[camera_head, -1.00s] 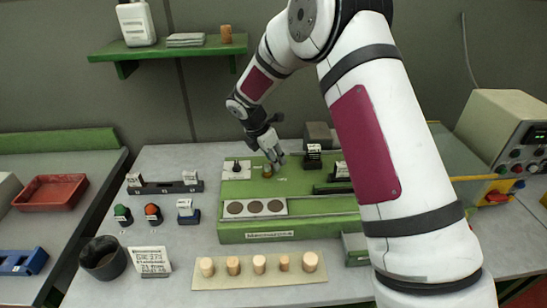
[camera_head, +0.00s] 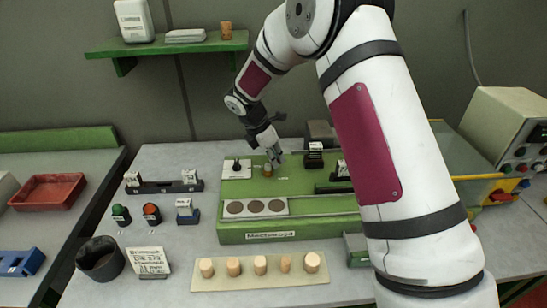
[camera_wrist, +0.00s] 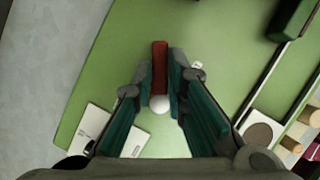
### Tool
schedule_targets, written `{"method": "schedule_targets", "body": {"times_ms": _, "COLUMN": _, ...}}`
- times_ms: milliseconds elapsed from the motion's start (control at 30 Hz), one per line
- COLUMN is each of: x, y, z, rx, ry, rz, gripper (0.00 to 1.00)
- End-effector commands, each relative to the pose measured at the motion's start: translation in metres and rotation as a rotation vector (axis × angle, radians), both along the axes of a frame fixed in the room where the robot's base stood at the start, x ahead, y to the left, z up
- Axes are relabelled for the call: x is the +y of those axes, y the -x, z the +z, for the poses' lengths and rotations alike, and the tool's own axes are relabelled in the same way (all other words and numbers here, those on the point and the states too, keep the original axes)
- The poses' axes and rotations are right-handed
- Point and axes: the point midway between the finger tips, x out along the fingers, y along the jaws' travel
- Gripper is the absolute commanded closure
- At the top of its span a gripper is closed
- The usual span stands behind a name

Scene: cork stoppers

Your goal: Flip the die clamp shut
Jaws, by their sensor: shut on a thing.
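In the wrist view a red bar (camera_wrist: 160,62) with a white ball (camera_wrist: 160,104) at its near end lies between my fingers; it looks like the die clamp's lever. My gripper (camera_wrist: 163,78) is shut on this bar, one finger on each side. In the head view my gripper (camera_head: 275,160) points down at the back left of the green machine bed (camera_head: 300,235). A small brownish cylinder (camera_head: 267,170) stands just left of the fingertips there. The clamp's base and pivot are hidden, and the lever cannot be made out in the head view.
A white plate with a black knob (camera_head: 236,169) sits left of my gripper. A black labelled block (camera_head: 314,156) stands to its right. A strip with three dark discs (camera_head: 230,208) and a board of several corks (camera_head: 218,282) lie in front.

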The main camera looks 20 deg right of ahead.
Motion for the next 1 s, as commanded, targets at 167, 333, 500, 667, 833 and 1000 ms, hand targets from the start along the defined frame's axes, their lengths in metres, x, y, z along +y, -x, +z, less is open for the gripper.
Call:
{"method": "schedule_targets", "body": {"times_ms": 167, "x": 0.000, "y": 0.001, "z": -0.002, "rx": -0.001, "ry": 0.001, "rz": -0.132, "gripper": 1.00}}
{"method": "schedule_targets", "body": {"times_ms": 333, "x": 0.000, "y": 0.004, "z": -0.002, "rx": -0.001, "ry": 0.001, "rz": -0.261, "gripper": 1.00}}
{"method": "schedule_targets", "body": {"times_ms": 500, "x": 0.000, "y": 0.007, "z": -0.002, "rx": -0.001, "ry": 0.000, "rz": -0.375, "gripper": 1.00}}
{"method": "schedule_targets", "body": {"times_ms": 667, "x": 0.000, "y": 0.010, "z": -0.001, "rx": 0.000, "ry": -0.001, "rz": -0.452, "gripper": 1.00}}
{"method": "schedule_targets", "body": {"times_ms": 833, "x": 0.000, "y": 0.011, "z": -0.001, "rx": 0.000, "ry": -0.001, "rz": -0.501, "gripper": 1.00}}
{"method": "schedule_targets", "body": {"times_ms": 1000, "x": 0.000, "y": 0.012, "z": 0.000, "rx": -0.001, "ry": -0.001, "rz": -0.521, "gripper": 1.00}}
